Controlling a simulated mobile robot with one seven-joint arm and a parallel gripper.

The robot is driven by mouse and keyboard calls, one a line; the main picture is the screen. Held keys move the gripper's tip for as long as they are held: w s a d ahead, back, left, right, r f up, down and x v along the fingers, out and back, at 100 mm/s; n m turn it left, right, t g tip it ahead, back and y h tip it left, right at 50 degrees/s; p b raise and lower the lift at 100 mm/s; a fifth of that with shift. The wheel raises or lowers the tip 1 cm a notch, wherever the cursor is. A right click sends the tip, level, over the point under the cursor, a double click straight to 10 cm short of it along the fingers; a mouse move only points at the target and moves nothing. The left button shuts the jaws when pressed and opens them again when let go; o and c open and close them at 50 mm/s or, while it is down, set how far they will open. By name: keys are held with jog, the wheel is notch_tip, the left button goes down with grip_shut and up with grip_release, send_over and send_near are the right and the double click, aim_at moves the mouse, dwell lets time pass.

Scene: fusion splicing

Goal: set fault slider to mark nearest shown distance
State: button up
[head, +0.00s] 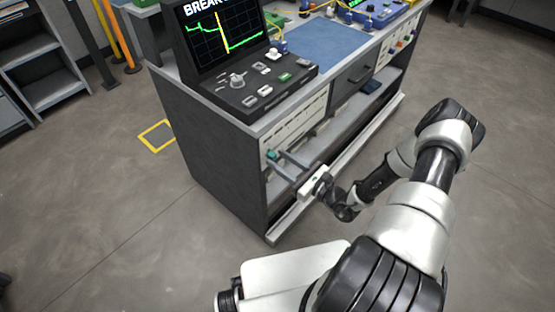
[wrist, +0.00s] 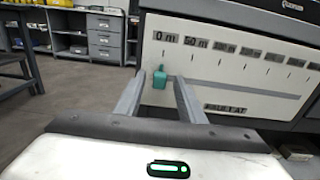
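The fault slider is a teal knob (wrist: 160,76) at the left end of a grey slot on a white panel (wrist: 225,75), below the "0 m" mark. The marks rise to the right: "50 m" is readable, the farther ones are blurred. My gripper (wrist: 160,95) is open, its two fingers spread on either side of the knob; I cannot tell whether they touch it. In the head view, the knob (head: 271,155) is small beside my gripper (head: 277,161). The screen (head: 222,35) shows "BREAK", cut off at the top, with a green trace and yellow vertical line; no distance is readable.
The panel is on the front of a grey workbench (head: 205,150). A console (head: 255,88) with knobs and buttons, and a blue mat (head: 325,40), are on top. An open lower shelf (head: 285,215) is below the panel.

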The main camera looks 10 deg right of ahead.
jog(key=shift+w+a, duration=0.4)
jog(key=shift+w, duration=0.15)
grip_shut()
